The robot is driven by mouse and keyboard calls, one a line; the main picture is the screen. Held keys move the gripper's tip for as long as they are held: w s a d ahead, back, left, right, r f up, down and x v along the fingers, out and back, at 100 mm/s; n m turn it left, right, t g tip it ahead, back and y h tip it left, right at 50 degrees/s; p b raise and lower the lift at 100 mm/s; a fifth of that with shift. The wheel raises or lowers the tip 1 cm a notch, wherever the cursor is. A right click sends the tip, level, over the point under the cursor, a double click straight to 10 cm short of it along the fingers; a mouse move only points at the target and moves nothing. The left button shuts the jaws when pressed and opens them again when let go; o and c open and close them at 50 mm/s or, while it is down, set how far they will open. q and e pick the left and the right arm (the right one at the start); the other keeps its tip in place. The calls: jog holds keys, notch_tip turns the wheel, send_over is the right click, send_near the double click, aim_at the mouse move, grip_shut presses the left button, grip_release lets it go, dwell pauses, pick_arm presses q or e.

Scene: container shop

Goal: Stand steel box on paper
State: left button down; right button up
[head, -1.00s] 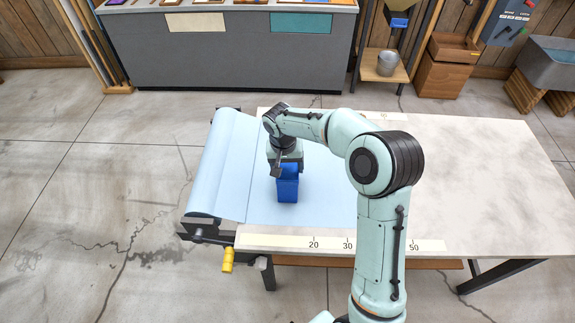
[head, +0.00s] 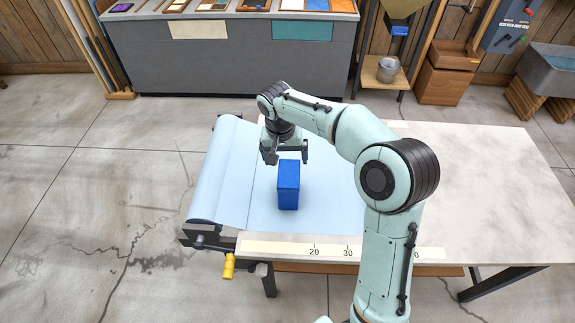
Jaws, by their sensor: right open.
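The steel box (head: 288,188) looks blue and stands upright on the light blue paper (head: 325,205) spread over the left part of the table. My right gripper (head: 286,156) is open and empty, just above and behind the box's top. Its two fingers show spread apart, and the box appears clear of them. My left gripper is not in view.
A paper roll (head: 222,165) lies along the table's left end, with a yellow handle (head: 229,265) below its front. A ruler strip (head: 290,248) runs along the front edge. The table (head: 480,190) is bare on the right. A grey counter (head: 230,60) stands behind.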

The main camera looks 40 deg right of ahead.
jog(key=r, duration=0.3)
jog(key=shift+a, duration=0.2)
dwell(0.4)
